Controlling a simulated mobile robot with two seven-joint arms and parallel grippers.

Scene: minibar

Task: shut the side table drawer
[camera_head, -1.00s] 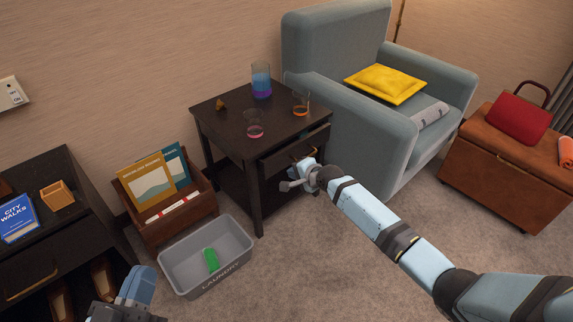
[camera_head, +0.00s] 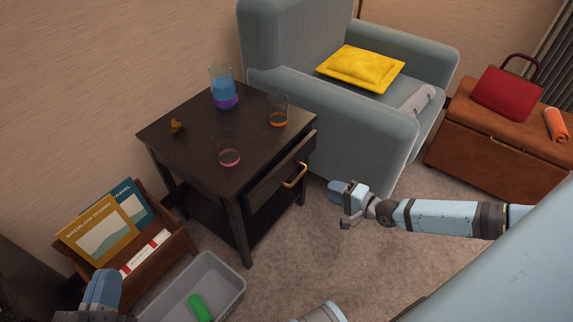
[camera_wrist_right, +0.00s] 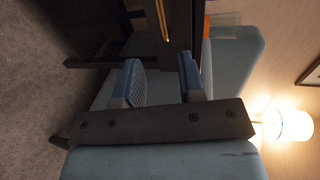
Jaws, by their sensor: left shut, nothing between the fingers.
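The dark side table (camera_head: 190,150) stands left of the armchair. Its drawer (camera_head: 268,190) has a gold handle (camera_head: 294,175); the drawer front seems to stand slightly out from the table, but the gap is hard to judge. The handle also shows at the top of the right wrist view (camera_wrist_right: 162,20). My right gripper (camera_head: 343,203) is right of the drawer front, apart from the handle. Its two fingers (camera_wrist_right: 162,80) are spread with nothing between them. My left gripper (camera_head: 100,290) is shut and empty at the lower left, away from the table, partly cut off.
A blue-purple glass (camera_head: 223,88), two other glasses and a small brown object (camera_head: 177,126) are on the tabletop. A magazine box (camera_head: 165,250) and a grey laundry bin (camera_head: 225,275) stand at the left. The armchair (camera_head: 390,145) is close behind my right gripper. Carpet is clear in front.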

